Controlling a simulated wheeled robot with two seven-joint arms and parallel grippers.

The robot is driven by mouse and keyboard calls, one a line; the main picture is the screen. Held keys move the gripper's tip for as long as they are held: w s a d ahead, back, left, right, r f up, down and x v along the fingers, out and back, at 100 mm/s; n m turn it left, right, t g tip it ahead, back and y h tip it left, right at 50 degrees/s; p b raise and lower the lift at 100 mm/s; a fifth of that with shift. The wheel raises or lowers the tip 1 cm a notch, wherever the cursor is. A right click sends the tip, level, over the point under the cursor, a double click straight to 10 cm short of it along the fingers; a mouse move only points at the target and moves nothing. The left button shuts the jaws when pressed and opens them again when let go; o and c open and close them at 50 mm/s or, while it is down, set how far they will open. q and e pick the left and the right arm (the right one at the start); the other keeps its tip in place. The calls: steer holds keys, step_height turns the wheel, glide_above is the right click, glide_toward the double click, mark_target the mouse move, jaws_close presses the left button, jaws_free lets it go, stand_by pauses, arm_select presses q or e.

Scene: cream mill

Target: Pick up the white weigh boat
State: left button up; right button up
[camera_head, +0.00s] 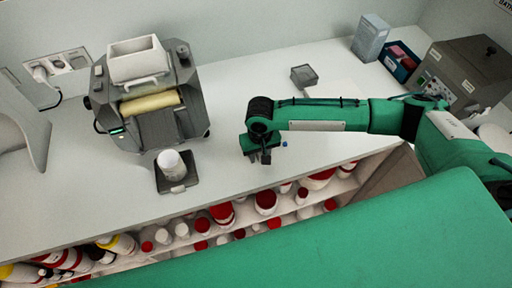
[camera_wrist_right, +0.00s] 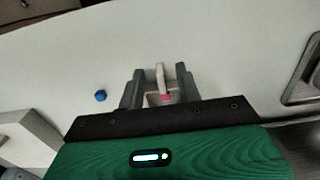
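My right gripper (camera_head: 262,152) is low over the white counter, near its front edge. In the right wrist view its two grey fingers (camera_wrist_right: 160,82) stand apart. A small pale thing with a pink spot (camera_wrist_right: 165,98), perhaps the white weigh boat, shows between them near the finger bases. It is partly hidden by the gripper body, and I cannot tell whether the fingers touch it. In the head view the arm hides that spot. My left gripper is not in view.
A small blue piece (camera_head: 285,144) lies close to the gripper. A grey mill (camera_head: 155,100) and a scale (camera_head: 178,187) with a white jar (camera_head: 171,164) stand to the left. A small grey tray (camera_head: 304,75) lies behind. Bottles (camera_head: 221,213) fill the shelf below.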

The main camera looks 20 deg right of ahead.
steer(key=shift+f, duration=0.45)
steer(key=shift+c, duration=0.4)
jaws_close()
steer(key=shift+r, duration=0.2)
